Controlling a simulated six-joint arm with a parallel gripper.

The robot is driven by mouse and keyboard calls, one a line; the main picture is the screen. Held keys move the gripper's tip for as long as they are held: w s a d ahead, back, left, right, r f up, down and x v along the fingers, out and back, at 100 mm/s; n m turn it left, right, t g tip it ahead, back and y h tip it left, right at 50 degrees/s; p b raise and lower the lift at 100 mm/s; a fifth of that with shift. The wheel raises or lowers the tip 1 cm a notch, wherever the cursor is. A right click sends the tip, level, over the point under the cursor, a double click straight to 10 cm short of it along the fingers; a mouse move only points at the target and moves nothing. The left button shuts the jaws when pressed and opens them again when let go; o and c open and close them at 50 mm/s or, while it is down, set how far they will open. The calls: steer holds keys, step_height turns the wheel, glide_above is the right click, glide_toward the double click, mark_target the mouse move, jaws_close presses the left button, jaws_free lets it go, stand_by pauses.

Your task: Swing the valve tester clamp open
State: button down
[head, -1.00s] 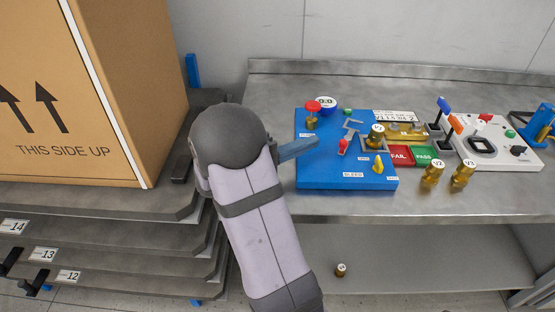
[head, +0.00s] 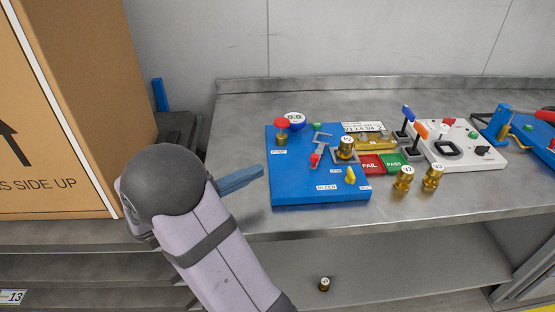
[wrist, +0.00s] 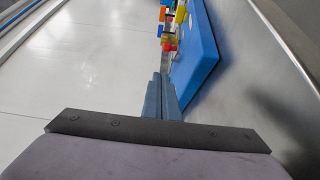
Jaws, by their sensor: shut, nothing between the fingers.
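The valve tester is a blue board (head: 290,185) on the steel bench in the head view. Its clamp (head: 319,150) is a small grey lever with a red tip, left of a brass valve (head: 346,150) standing in a grey seat. I cannot tell whether the clamp bears on that valve. My gripper (head: 262,170) is shut and empty, just left of the board's left edge and apart from the clamp. In the wrist view my shut fingers (wrist: 160,78) point along the blue board (wrist: 198,50), with red and yellow parts beyond; the clamp is not clear there.
The board also carries a red knob (head: 282,123), a gauge (head: 294,120) and a yellow handle (head: 350,175). Two brass valves (head: 403,178) stand by the FAIL and PASS pads (head: 370,165). A white device (head: 465,150) stands right. A large carton (head: 75,110) stands left.

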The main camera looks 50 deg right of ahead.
steer(key=s+d+r+m+g+y+p, duration=0.2)
steer(key=s+d+r+m+y+p, duration=0.3)
steer(key=r+p, duration=0.55)
steer(key=s+d+r+m+g+y+p, duration=0.1)
steer(key=s+d+r+m+g+p, duration=0.15)
steer(key=s+r+p, duration=0.6)
steer(key=w+a+f+m+t+y, duration=0.2)
steer(key=w+a+f+t+y, duration=0.15)
steer(key=w+f+t, duration=0.6)
steer(key=d+f+g+p, duration=0.1)
steer(key=d+f, duration=0.1)
steer(key=w+d+f+p, duration=0.1)
steer(key=d+f, duration=0.1)
steer(key=f, duration=0.1)
steer(key=w+d+f+g+p, duration=0.1)
steer(key=f, duration=0.2)
steer(key=shift+w+d+g+y, duration=0.2)
steer(key=shift+d+g+y, duration=0.1)
steer(key=shift+d+y, duration=0.1)
steer(key=s+d+p, duration=0.2)
steer(key=shift+s+d+f, duration=0.15)
steer(key=shift+s, duration=0.25)
steer(key=shift+s+d+f, duration=0.1)
steer(key=shift+s+d, duration=0.1)
